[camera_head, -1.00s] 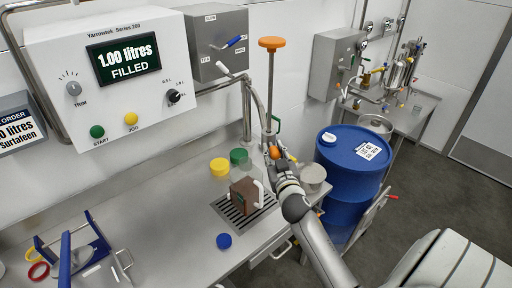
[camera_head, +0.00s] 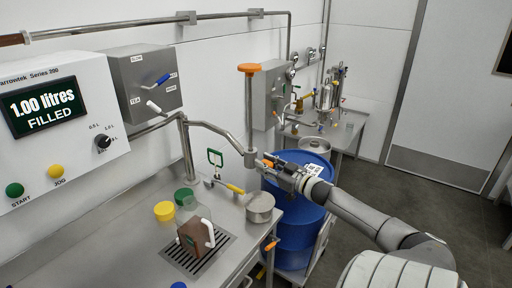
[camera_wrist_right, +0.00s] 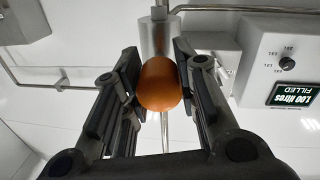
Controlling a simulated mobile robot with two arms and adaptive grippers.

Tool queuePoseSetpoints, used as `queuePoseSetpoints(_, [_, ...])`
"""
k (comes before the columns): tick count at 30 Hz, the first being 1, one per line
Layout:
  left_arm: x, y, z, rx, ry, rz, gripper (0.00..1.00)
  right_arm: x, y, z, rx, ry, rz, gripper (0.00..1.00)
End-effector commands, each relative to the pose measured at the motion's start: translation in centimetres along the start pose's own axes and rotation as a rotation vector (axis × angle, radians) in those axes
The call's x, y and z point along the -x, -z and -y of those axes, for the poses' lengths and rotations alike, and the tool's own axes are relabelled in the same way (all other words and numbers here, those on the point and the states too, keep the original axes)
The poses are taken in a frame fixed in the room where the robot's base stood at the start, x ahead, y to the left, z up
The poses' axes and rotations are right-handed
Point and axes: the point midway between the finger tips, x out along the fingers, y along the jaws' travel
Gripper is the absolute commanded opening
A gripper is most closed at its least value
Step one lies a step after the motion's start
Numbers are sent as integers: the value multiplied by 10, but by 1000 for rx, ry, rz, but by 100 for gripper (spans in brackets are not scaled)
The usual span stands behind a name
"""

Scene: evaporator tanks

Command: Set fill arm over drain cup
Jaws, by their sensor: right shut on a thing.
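The fill arm (camera_head: 219,132) is a bent steel pipe that reaches right from its post to a vertical end piece, where a tall rod with an orange cap rises. My right gripper (camera_head: 272,164) is shut on the orange knob at that end; the orange knob (camera_wrist_right: 160,84) sits between both fingers in the right wrist view. The drain cup (camera_head: 260,208), a small steel pot, is at the right end of the bench, below the fill arm's end in the picture. I cannot tell whether they line up exactly. My left gripper is out of view.
A yellow-handled valve (camera_head: 234,188) is beside the cup. A blue drum (camera_head: 296,226) stands right of the bench.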

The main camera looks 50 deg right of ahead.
Motion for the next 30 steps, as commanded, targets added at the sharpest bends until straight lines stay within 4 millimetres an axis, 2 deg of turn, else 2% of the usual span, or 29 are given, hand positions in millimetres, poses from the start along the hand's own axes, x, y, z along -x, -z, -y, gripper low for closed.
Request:
queuePoseSetpoints(1, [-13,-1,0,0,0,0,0,-1,-6,-8,8,14,-1,0])
queuePoseSetpoints(3, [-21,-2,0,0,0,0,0,-1,-8,-18,6,32,-5,0])
queuePoseSetpoints(12, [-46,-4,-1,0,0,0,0,-4,-10,-47,3,92,-16,0])
queuePoseSetpoints(21, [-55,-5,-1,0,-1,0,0,-5,-10,-58,0,120,-19,0])
queuePoseSetpoints(30, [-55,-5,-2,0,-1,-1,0,-5,-10,-58,-1,124,-18,0])
